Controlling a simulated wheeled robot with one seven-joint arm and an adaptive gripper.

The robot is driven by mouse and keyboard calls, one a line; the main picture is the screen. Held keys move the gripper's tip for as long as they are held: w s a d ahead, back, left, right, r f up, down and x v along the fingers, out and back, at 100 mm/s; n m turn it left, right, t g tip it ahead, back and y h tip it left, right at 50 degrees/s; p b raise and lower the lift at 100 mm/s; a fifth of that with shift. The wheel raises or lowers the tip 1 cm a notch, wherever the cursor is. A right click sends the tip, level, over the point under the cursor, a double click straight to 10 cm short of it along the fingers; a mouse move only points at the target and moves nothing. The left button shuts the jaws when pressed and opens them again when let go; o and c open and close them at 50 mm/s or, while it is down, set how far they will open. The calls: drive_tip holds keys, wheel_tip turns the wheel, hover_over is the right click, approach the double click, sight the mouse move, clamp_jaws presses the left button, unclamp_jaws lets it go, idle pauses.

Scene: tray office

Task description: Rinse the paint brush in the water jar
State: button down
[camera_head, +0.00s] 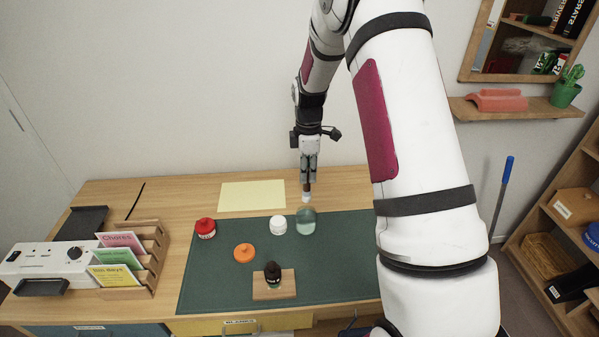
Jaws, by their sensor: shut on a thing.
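My gripper (308,172) points straight down over the back of the desk. It is shut on the paint brush (307,193), whose short visible part hangs below the fingertips. The rest of the brush is hidden between the fingers. The water jar (306,224), a clear glass with pale greenish contents, stands on the dark green mat (345,250) directly below. The brush's lower end is at the jar's mouth in the picture. I cannot tell whether it is inside the jar or just above it.
A white pot (278,227) stands close left of the jar. Yellow paper (252,195) lies behind. A card rack (150,270) stands left.

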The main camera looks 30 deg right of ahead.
sight(307, 194)
drive_tip(key=shift+f+b, duration=1.15)
drive_tip(key=shift+f, duration=3.35)
drive_tip(key=shift+r+p, duration=0.95)
drive_tip(key=shift+r, duration=2.6)
drive_tip(key=shift+r, duration=0.1)
drive_tip(key=shift+r+p, duration=0.45)
drive_tip(key=shift+r, duration=1.45)
drive_tip(key=a+f+m, duration=0.2)
drive_tip(key=a+m, duration=1.1)
drive_tip(key=a, duration=0.1)
drive_tip(key=shift+s+a+f, duration=0.15)
drive_tip(key=shift+s+a, duration=0.2)
